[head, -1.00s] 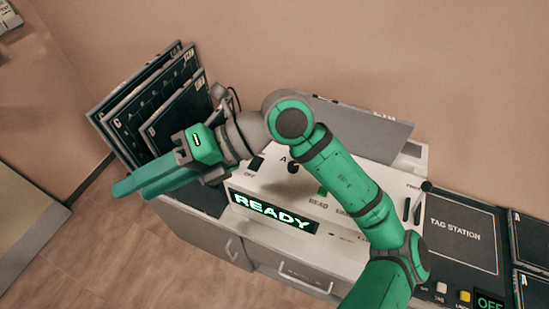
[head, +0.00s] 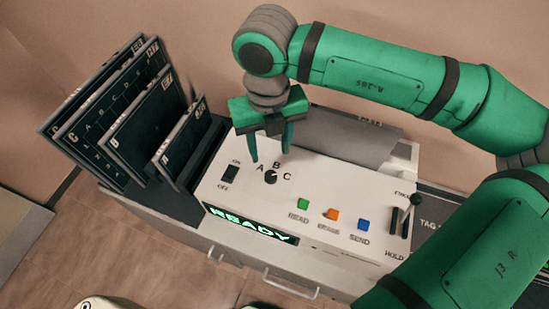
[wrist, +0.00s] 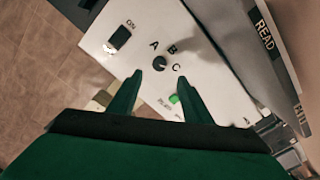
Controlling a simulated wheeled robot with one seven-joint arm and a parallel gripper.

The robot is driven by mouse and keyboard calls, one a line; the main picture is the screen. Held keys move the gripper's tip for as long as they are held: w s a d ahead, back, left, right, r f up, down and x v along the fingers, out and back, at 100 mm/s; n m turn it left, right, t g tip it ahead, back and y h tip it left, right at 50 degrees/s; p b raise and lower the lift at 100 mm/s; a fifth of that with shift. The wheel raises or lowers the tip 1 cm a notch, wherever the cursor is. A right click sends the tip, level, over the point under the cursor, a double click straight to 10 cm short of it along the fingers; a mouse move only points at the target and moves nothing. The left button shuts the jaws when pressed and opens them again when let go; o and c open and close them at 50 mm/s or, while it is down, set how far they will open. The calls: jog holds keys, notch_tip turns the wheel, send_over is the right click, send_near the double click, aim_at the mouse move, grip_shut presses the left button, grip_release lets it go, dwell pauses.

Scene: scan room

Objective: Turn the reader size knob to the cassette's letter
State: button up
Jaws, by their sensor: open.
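The size knob (head: 271,177) is a small dark dial on the white top of the reader (head: 215,195), with the letters A, B and C around it. It also shows in the wrist view (wrist: 159,63); I cannot tell for sure which letter its mark faces. My gripper (head: 270,155) is open and points down at the knob. In the wrist view, its two fingertips (wrist: 158,79) are apart, slightly nearer the camera than the knob, with nothing between them. The reader's display (head: 250,224) reads READY. Several dark cassettes (head: 140,118) stand in a rack at the left.
An ON switch (head: 229,172) lies left of the knob. Green (head: 304,205), orange (head: 333,214) and blue (head: 363,225) buttons lie to its right, then a lever (head: 406,212). A grey slab (head: 345,140) rises at the reader's back. My arm covers the right side.

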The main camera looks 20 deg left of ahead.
aim_at(271, 175)
jog(key=f, duration=0.9)
jog(key=shift+s+d, duration=0.1)
jog(key=shift+s, duration=0.2)
jog(key=shift+w+f, duration=0.1)
jog(key=shift+f, duration=0.65)
jog(key=c, duration=1.1)
jog(key=shift+o, duration=0.2)
